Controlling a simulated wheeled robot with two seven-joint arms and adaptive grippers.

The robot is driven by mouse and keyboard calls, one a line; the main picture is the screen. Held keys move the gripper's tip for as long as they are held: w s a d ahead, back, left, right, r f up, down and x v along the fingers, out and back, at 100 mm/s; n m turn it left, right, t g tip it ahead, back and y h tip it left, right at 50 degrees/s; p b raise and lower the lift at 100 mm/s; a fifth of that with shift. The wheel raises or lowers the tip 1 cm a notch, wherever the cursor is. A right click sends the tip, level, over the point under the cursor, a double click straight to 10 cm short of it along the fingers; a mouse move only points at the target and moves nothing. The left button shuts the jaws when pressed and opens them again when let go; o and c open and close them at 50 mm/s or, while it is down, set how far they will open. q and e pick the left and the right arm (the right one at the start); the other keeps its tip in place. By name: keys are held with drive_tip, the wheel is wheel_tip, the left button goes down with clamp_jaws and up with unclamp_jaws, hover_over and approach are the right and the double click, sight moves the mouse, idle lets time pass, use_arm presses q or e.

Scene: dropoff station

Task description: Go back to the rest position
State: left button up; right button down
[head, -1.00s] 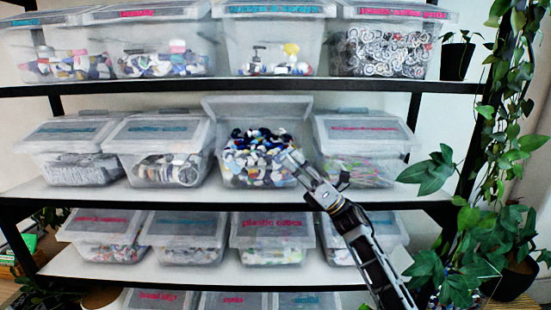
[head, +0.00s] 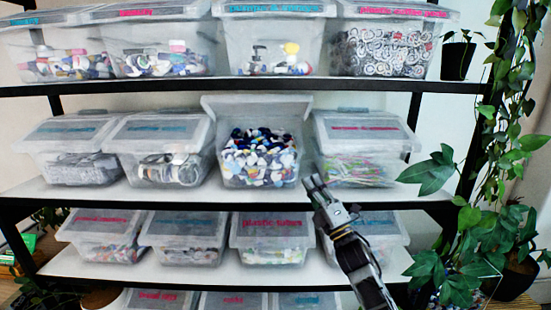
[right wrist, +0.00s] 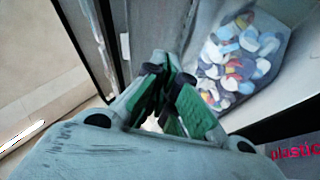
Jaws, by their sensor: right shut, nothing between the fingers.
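My right gripper (head: 315,183) is shut and empty in the head view. It is in front of the middle shelf, below and to the right of the open bin of bottle caps (head: 259,182). In the right wrist view the fingers (right wrist: 160,95) meet, with green inner pads, and the bin's caps (right wrist: 238,60) show beyond them to the right. The bin's lid (head: 257,106) stands raised at its back. My left gripper is in neither view.
Lidded clear bins stand on the shelves, such as one with coloured sticks (head: 358,172) right of the open bin. The middle shelf's edge (head: 130,196) runs behind my arm. A leafy plant (head: 450,265) stands at the right.

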drive_tip(key=s+d+f+m+g+h, duration=0.2)
drive_tip(key=s+d+f+m+h, duration=0.15)
drive_tip(key=f+m, duration=0.35)
drive_tip(key=s+d+f+m+g+h, duration=0.25)
drive_tip(key=f+m+h, duration=0.2)
drive_tip(key=f, duration=0.45)
drive_tip(key=s+d+f+m+g+h, duration=0.25)
drive_tip(key=f+m+h, duration=0.2)
drive_tip(key=f, duration=0.35)
drive_tip(key=s+d+f+m+g, duration=0.1)
drive_tip(key=s+f+m+g, duration=0.45)
drive_tip(key=s, duration=0.85)
drive_tip(key=s+d+f+m+g, duration=0.25)
drive_tip(key=s+f+g, duration=0.35)
drive_tip(key=s+f, duration=0.55)
drive_tip(key=s+f+g, duration=0.1)
drive_tip(key=s+f, duration=0.1)
drive_tip(key=f, duration=1.4)
drive_tip(key=s+f, duration=0.3)
drive_tip(key=f, duration=1.2)
drive_tip(key=s+d+f, duration=0.1)
drive_tip(key=s+f, duration=0.9)
drive_tip(key=s+d+f+g+b, duration=0.1)
drive_tip(key=s+d+f, duration=0.1)
drive_tip(key=s+f, duration=0.8)
drive_tip(key=shift+s+d+f, duration=0.2)
drive_tip(key=shift+s+d, duration=0.05)
drive_tip(key=shift+s, duration=0.55)
